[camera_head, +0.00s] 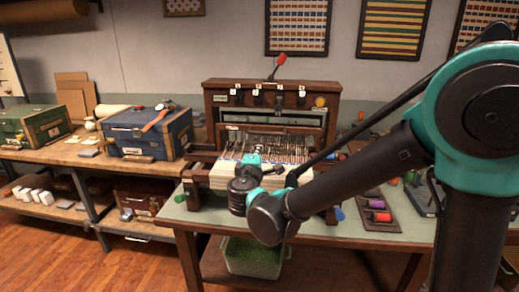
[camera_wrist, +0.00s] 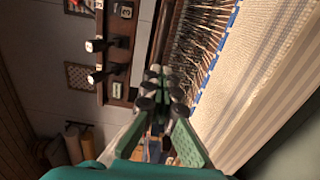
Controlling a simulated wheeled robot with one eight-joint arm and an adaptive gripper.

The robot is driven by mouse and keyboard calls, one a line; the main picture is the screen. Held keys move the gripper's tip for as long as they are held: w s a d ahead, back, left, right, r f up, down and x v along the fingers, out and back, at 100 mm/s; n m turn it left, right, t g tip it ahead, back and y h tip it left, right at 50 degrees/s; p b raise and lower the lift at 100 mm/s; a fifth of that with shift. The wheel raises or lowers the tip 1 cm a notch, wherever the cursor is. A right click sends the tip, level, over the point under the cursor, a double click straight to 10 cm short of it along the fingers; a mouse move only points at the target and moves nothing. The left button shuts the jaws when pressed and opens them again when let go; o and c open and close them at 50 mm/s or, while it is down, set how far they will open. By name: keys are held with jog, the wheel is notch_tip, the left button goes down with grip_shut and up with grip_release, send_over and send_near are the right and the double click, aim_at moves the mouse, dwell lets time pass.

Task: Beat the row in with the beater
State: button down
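The loom (camera_head: 214,98) stands on the green-topped table, with a dark wooden crossbar (camera_head: 285,130) that looks like its beater. Warp threads stretch in front of it to cream cloth (camera_head: 225,178) with a blue edge. The cloth (camera_wrist: 245,70) and a wooden bar (camera_wrist: 167,28) also show in the wrist view. My gripper (camera_wrist: 160,72) points toward the bar and threads, its fingertips close together with nothing clearly held. Whether the tips touch the bar is unclear. In the head view my wrist is over the front of the loom and hides the fingers.
Black pegs with number tags (camera_head: 257,94) stick out from the loom's upper beam, and a red-handled lever (camera_head: 280,60) rises above it. A spool tray (camera_head: 375,210) lies to the right. A blue chest (camera_head: 130,132) stands on the left bench. A green bin (camera_head: 252,258) sits below.

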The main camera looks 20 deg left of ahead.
jog(key=shift+v, duration=0.85)
jog(key=c, duration=1.1)
grip_release()
jog(key=shift+v, duration=4)
